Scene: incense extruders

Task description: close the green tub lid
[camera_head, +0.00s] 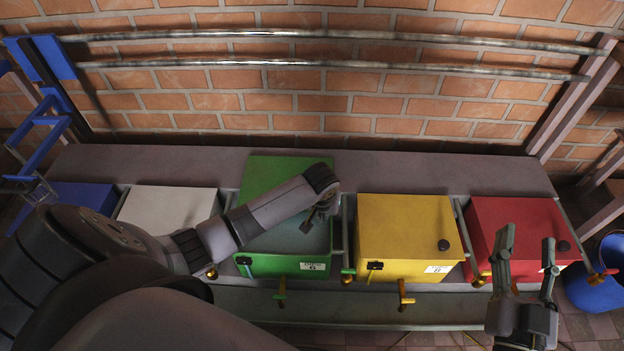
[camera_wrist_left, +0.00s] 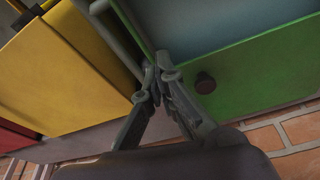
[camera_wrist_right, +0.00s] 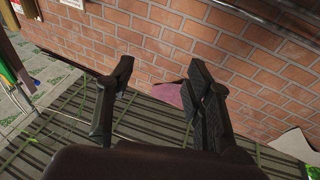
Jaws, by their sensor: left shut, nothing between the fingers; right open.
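The green tub (camera_head: 286,266) stands between the white and yellow tubs in the head view. Its green lid (camera_head: 272,171) is open, raised at the back of the tub, and grey contents show inside. In the left wrist view the lid (camera_wrist_left: 258,72) shows a dark round knob (camera_wrist_left: 205,83). My left gripper (camera_head: 308,226) is shut and empty over the right part of the tub's opening; in the left wrist view its fingertips (camera_wrist_left: 157,82) are beside the lid's edge. My right gripper (camera_head: 526,248) is open and empty in front of the red tub.
The yellow tub (camera_head: 400,225) and red tub (camera_head: 512,228) are closed, with dark knobs on top. The white tub (camera_head: 165,208) is at the left. Brass taps jut out at the front. Metal rails (camera_head: 330,63) run along the brick wall. A blue bucket (camera_head: 590,290) stands at the far right.

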